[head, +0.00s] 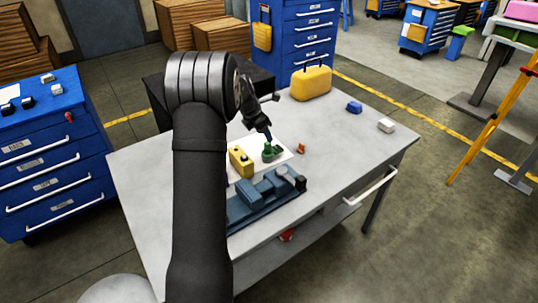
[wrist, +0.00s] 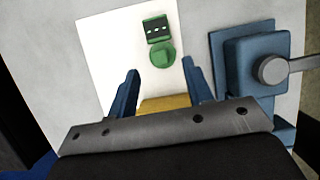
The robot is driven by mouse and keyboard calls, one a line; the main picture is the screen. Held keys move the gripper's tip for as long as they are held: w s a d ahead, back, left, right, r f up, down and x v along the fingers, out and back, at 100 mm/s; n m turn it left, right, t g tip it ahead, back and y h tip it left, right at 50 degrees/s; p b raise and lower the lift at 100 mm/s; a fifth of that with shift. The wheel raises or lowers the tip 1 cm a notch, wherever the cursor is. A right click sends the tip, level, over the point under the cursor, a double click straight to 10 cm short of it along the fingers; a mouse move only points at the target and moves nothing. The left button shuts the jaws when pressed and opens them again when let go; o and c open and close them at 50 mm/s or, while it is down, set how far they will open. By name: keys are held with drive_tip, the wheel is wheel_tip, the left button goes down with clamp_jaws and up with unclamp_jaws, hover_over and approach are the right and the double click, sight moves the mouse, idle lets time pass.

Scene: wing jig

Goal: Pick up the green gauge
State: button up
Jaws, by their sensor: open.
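The green gauge (head: 270,152) sits on a white sheet (head: 287,156) on the table. In the wrist view the gauge (wrist: 161,52) shows a round green part and a darker block with pale marks beyond it. My gripper (wrist: 160,78) is open, with its two blue fingers apart. The gauge's round part lies just ahead of the gap between the fingertips, and nothing is held. In the head view my gripper (head: 268,137) is just above the gauge and partly covers it.
A yellow block (head: 240,162) stands on the sheet left of the gauge; its edge shows between my fingers in the wrist view. A blue jig (head: 262,197) lies in front. A small orange piece (head: 301,148), a yellow case (head: 311,83) and a blue block (head: 354,107) are also on the table.

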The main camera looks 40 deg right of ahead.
drive_tip(key=shift+x, duration=3.55)
drive_tip(key=shift+w+r, duration=0.1)
clamp_jaws()
